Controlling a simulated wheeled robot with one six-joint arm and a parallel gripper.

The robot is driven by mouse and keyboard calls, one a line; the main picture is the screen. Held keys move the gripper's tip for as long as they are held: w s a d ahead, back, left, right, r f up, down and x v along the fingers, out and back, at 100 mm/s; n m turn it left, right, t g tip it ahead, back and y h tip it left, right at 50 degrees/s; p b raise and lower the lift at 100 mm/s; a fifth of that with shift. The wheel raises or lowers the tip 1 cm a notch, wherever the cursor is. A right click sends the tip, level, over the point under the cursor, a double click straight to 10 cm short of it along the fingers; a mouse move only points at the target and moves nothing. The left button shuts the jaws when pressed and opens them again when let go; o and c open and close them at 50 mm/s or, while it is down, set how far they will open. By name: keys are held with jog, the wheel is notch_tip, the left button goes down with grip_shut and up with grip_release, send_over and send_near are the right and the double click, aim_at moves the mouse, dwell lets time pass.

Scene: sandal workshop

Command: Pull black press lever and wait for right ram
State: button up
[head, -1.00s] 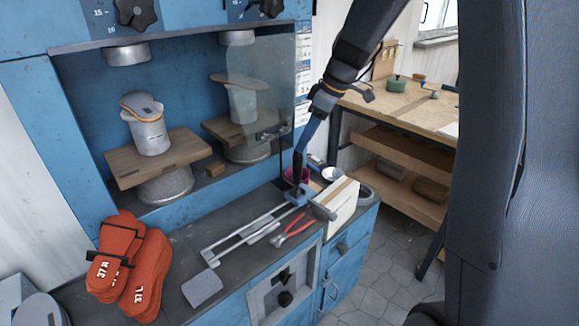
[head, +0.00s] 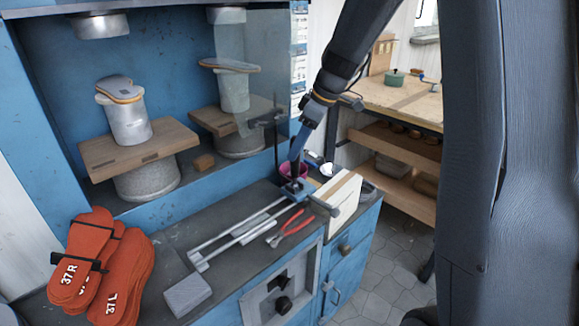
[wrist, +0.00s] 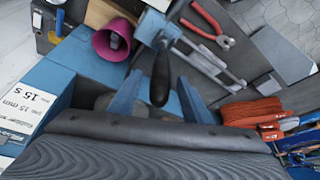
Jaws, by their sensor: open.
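A black lever handle (wrist: 159,75) stands between the two blue fingers of my gripper (wrist: 158,98) in the wrist view. The fingers are open, with gaps beside the handle. In the head view my gripper (head: 297,152) points down at the dark handle, above a blue-grey block (head: 296,188) on the bench. The right ram (head: 227,14) is up, well apart from the sandal (head: 228,65) on the right form (head: 234,92). A clear guard stands in front of it. The handle's lower end is partly hidden.
A pink cup (head: 288,171), red pliers (head: 290,230), metal rails (head: 238,232) and a pale box (head: 336,197) crowd the bench (head: 225,270) around the gripper. Orange soles (head: 102,268) lie at its left. A thin black upright (head: 276,145) stands by the guard.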

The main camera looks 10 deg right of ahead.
aim_at(295, 164)
jog(key=shift+p+x, duration=0.85)
jog(key=shift+x, duration=2.6)
grip_shut()
